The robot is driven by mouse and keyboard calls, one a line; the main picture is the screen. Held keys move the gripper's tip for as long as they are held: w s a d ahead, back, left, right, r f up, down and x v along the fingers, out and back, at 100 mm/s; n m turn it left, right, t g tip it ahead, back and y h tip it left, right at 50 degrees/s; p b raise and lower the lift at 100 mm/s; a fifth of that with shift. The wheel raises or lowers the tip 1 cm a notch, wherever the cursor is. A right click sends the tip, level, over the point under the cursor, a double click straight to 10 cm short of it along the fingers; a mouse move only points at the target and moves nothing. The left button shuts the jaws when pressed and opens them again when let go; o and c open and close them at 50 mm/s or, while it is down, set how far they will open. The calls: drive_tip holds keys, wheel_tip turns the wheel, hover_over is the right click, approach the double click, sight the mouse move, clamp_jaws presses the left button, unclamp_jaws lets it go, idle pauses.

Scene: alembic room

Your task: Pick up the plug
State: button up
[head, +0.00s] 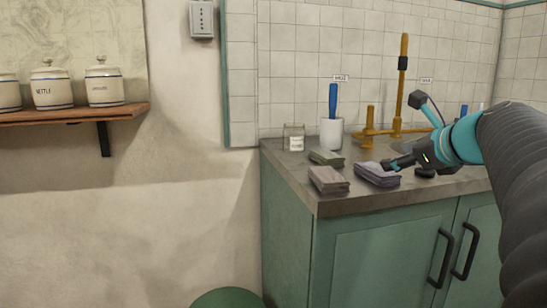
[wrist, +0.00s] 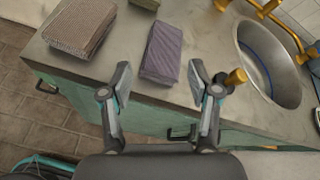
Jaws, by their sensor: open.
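No plug can be identified for sure. A short brass-coloured piece (wrist: 236,76) stands by the sink's near left rim in the wrist view, just beyond my right finger; I cannot tell whether it is the plug. My gripper (wrist: 160,80) is open and empty, its two fingers spread above the counter's front edge. A folded purple cloth (wrist: 162,52) lies beyond and between the fingertips. In the head view my gripper (head: 402,167) reaches in from the right, low over the counter beside the purple cloth (head: 377,175). It hides part of the sink area there.
The metal sink (wrist: 268,60) is at the right, with brass taps (head: 372,135) behind. Brown (head: 329,180) and green (head: 326,157) folded cloths, a glass jar (head: 293,137) and a white cup (head: 331,132) with a blue-handled brush stand on the counter (head: 300,192). Cupboards are below.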

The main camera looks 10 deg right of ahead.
drive_tip(key=s+d+m+h, duration=0.2)
drive_tip(key=d+m+h, duration=0.2)
drive_tip(key=d+m, duration=0.7)
drive_tip(key=w+d+f+n, duration=0.1)
drive_tip(key=w, duration=0.1)
drive_tip(key=w+d+f+n, duration=0.1)
drive_tip(key=w+d, duration=0.1)
drive_tip(key=w, duration=0.1)
drive_tip(key=w+d, duration=0.1)
drive_tip(key=w, duration=0.1)
drive_tip(key=shift+w+d+f+n, duration=0.15)
drive_tip(key=shift+f+n, duration=0.25)
drive_tip(key=shift+a+r+x, duration=0.1)
drive_tip(key=shift+r+x, duration=0.05)
drive_tip(key=shift+x, duration=1.3)
drive_tip(key=shift+a+r+x, duration=0.1)
drive_tip(key=shift+r+x, duration=0.1)
drive_tip(key=shift+x, duration=1.3)
drive_tip(key=shift+w, duration=0.2)
clamp_jaws()
